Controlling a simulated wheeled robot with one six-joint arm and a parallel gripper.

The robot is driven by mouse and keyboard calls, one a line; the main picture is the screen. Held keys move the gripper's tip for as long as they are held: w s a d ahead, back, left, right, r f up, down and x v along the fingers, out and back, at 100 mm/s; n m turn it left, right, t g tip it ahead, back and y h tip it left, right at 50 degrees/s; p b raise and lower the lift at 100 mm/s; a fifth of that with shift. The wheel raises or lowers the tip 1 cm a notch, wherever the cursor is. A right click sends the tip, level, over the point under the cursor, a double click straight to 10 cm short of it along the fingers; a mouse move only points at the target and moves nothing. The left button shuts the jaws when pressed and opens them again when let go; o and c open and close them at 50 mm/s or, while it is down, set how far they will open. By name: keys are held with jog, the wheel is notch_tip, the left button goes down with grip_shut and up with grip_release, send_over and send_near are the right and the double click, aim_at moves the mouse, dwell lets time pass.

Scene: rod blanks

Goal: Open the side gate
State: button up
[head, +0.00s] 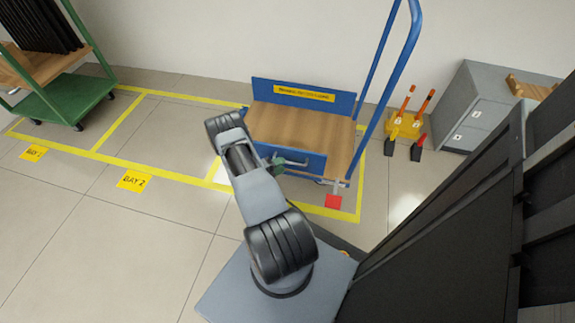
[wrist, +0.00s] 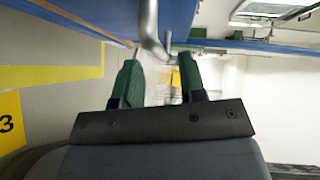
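The blue cart has a wooden deck (head: 300,122). Its near side gate (head: 312,166) is a blue panel that looks upright along the near deck edge, partly hidden by my arm. A grey bar handle (head: 294,162) is on its outer face. My gripper (head: 278,160) is at the left part of this handle, mostly hidden behind my arm in the head view. In the wrist view my gripper (wrist: 160,62) has its two green fingers apart. The grey handle (wrist: 149,30) reaches down toward the gap at the fingertips; contact cannot be told.
The cart's blue push handle (head: 400,62) rises at its right. A green rack (head: 70,98) stands far left, grey cabinets (head: 478,112) at right. Bay floor at left is clear.

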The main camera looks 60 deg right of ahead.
aim_at(288, 163)
jog(key=shift+b+x, duration=0.35)
jog(key=shift+x, duration=1.65)
jog(key=shift+c, duration=0.3)
grip_shut()
jog(key=shift+a, duration=0.1)
